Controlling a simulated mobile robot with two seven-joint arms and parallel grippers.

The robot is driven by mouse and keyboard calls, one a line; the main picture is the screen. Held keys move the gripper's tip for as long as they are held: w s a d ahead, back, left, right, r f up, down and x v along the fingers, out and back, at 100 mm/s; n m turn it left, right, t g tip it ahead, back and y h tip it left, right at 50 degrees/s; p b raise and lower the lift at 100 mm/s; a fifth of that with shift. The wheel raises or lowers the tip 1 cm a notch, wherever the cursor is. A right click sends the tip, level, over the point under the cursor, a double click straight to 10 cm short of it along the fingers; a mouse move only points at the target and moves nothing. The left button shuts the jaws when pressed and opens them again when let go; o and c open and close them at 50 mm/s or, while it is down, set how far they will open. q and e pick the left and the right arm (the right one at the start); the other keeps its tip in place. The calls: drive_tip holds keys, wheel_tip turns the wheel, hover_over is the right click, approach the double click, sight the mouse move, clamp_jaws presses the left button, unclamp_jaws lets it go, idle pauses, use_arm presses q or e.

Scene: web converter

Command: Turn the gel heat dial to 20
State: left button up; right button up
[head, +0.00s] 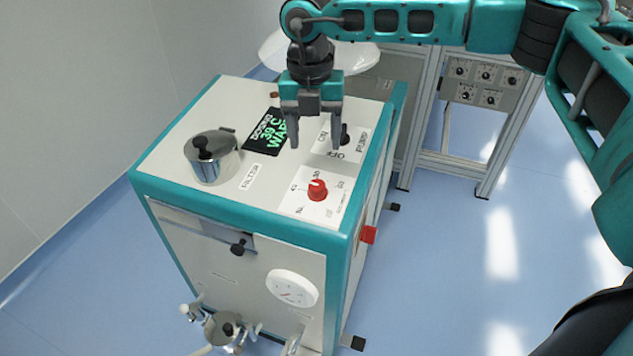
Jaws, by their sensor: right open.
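The red dial (317,190) sits on a white label plate near the front right corner of the machine's top (215,108). Small markings ring the dial, but they are too small to read for sure. My right gripper (316,146) hangs above the top, fingers pointing down. It is open and empty, behind the red dial in the picture and apart from it. Its right finger is close in the picture to the black pump switch (345,135). My left gripper does not show.
A dark display (268,132) with green text and a metal pot with a lid (211,157) sit on the top. A round gauge (292,288) and a red side knob (369,234) stick out lower down. A control panel (486,82) stands behind. Blue floor (450,270) at right is clear.

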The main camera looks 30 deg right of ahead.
sight(317, 186)
wheel_tip(317, 186, down, 12)
drive_tip(key=shift+s+d+r, duration=0.15)
idle(0.3)
drive_tip(key=c, duration=1.1)
